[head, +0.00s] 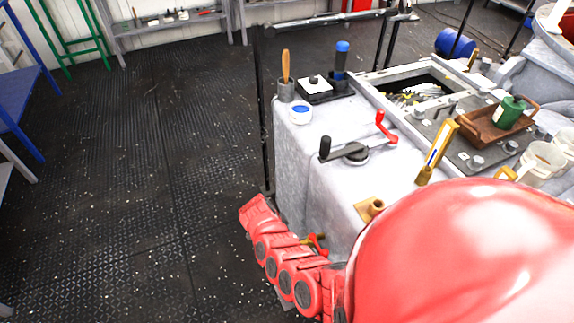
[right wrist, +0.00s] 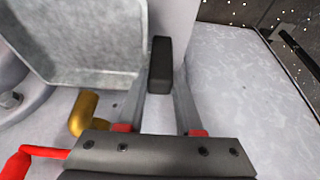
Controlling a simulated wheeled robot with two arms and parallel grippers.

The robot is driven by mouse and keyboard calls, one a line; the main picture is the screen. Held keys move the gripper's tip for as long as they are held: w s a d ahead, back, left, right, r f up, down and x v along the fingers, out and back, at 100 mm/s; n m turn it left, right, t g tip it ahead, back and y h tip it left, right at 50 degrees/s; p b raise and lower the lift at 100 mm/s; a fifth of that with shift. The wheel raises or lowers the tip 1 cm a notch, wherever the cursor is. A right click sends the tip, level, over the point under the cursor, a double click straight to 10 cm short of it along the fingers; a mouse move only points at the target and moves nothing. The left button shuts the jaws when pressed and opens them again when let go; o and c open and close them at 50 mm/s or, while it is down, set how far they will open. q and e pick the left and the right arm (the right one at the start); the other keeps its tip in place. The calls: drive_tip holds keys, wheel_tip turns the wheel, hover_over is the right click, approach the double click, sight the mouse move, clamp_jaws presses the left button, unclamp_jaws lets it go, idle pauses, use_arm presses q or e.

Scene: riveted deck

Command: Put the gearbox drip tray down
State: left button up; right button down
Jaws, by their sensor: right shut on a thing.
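The gearbox drip tray (right wrist: 88,78) shows in the right wrist view as a dull grey metal pan with raised walls, at the upper left. In the head view, the tray and right gripper do not show, and my large red arm covers the lower right. My left gripper is not in view.
A pale machine block (head: 325,155) carries a crank (head: 350,152), a blue-topped tool (head: 341,65) and a brush in a cup (head: 285,85). A brass elbow (right wrist: 85,110) sits close to the tray. A wooden tray (head: 487,128) holds a green can (head: 509,110). Open floor lies left.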

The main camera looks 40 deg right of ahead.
wheel_tip(320, 180, down, 3)
drive_tip(key=shift+d+r+b, duration=0.1)
drive_tip(key=shift+r+b, duration=0.1)
drive_tip(key=shift+b, duration=0.3)
drive_tip(key=shift+s+d+f, duration=0.1)
drive_tip(key=shift+f, duration=0.5)
drive_tip(key=c, duration=0.6)
unclamp_jaws()
